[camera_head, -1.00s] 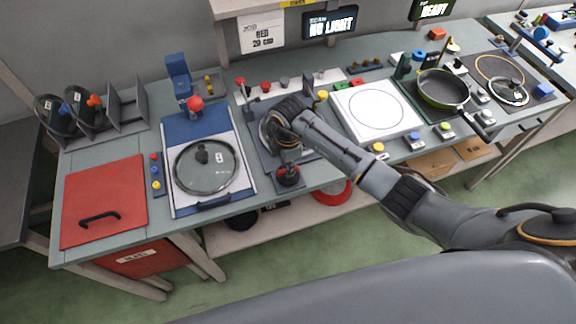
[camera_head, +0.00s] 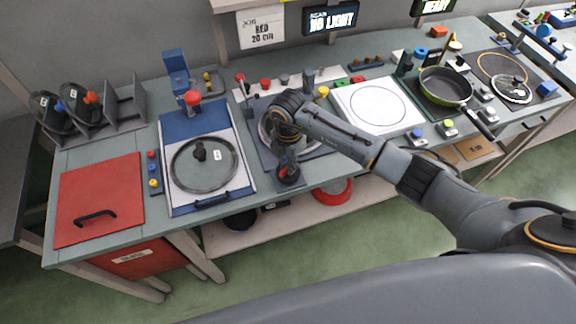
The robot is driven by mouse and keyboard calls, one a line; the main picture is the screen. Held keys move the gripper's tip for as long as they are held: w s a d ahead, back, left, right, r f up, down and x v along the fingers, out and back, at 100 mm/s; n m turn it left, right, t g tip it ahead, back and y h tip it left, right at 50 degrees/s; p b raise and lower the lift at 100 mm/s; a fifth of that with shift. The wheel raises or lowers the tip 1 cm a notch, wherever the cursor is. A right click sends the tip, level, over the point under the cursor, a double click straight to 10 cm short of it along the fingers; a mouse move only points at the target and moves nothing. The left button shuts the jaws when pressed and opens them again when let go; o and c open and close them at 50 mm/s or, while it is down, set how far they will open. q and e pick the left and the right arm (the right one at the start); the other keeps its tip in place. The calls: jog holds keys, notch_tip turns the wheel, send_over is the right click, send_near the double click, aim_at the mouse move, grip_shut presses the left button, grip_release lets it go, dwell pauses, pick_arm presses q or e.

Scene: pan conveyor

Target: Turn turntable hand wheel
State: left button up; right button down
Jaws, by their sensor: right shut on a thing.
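The turntable (camera_head: 324,147) is a grey plate with a round metal disc, in the middle of the bench, largely covered by my right arm. Its hand wheel (camera_head: 290,181), small and dark with a red part, sits at the front edge of that station. My right gripper (camera_head: 287,166) points down at the hand wheel and is shut on it; the fingertips are small and dark, so the exact grip is hard to see. My left gripper is not in view.
Left of the turntable is a blue-and-white station with a glass lid (camera_head: 204,166) and a red-topped lever (camera_head: 193,98). A white plate (camera_head: 398,112) and a green pan (camera_head: 445,88) are on the right. A red hatch (camera_head: 99,190) is at far left.

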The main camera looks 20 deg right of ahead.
jog(key=n+b, duration=0.2)
jog(key=n, duration=0.1)
jog(key=shift+f+n, duration=0.15)
jog(key=shift+n, duration=0.25)
jog(key=n+b, duration=0.3)
jog(key=shift+n, duration=0.3)
jog(key=n+b, duration=0.3)
jog(key=shift+n+b, duration=1.4)
jog(key=shift+n, duration=0.4)
jog(key=shift+r, duration=0.2)
jog(key=c, duration=1.4)
grip_release()
jog(key=shift+o, duration=0.2)
notch_tip(320, 180, up, 12)
